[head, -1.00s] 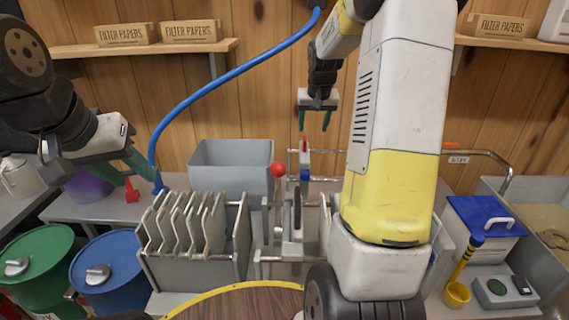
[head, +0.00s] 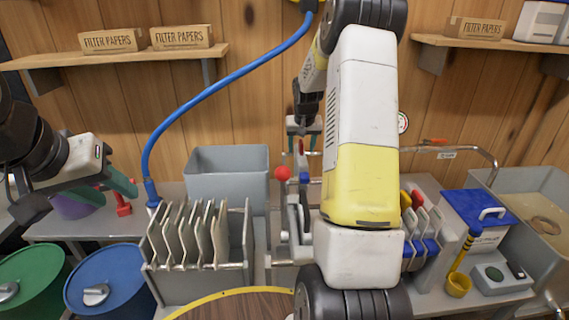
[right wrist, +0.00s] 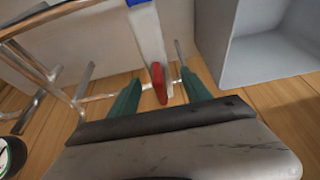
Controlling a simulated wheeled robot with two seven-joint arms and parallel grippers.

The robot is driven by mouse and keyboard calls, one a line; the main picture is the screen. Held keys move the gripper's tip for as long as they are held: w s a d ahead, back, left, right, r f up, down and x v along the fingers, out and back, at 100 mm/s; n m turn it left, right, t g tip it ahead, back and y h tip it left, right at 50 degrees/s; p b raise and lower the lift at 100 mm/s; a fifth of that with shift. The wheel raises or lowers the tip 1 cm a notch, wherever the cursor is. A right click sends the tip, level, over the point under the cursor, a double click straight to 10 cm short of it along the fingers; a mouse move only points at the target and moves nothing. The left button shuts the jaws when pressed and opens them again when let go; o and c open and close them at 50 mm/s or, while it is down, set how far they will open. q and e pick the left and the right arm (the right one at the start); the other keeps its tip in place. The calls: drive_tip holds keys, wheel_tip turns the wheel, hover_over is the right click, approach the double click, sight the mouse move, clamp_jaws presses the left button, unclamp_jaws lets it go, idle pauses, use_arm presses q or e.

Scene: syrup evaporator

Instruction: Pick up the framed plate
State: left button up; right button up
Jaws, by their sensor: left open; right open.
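My right gripper (head: 303,148) is open above the back of the metal press frame. In the right wrist view its two green fingers (right wrist: 160,76) stand either side of a red-tipped piece (right wrist: 158,84) on a pale upright part (right wrist: 148,35) with blue at its far end. I cannot tell whether they touch it, or whether this is the framed plate. Several pale plates (head: 188,235) stand upright in a grey rack. More plates with red and blue parts (head: 420,230) stand right of my arm, partly hidden. My left gripper (head: 120,194) is open and empty at the left.
A grey bin (head: 228,178) stands behind the rack; its wall shows near the right gripper in the wrist view (right wrist: 262,55). A red knob (head: 283,173) and rails surround the press. A blue hose (head: 215,85) arches behind. A blue-lidded box (head: 480,215) stands right.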

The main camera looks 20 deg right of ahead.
drive_tip(key=shift+x, duration=1)
clamp_jaws()
drive_tip(key=shift+r, duration=0.1)
idle(0.5)
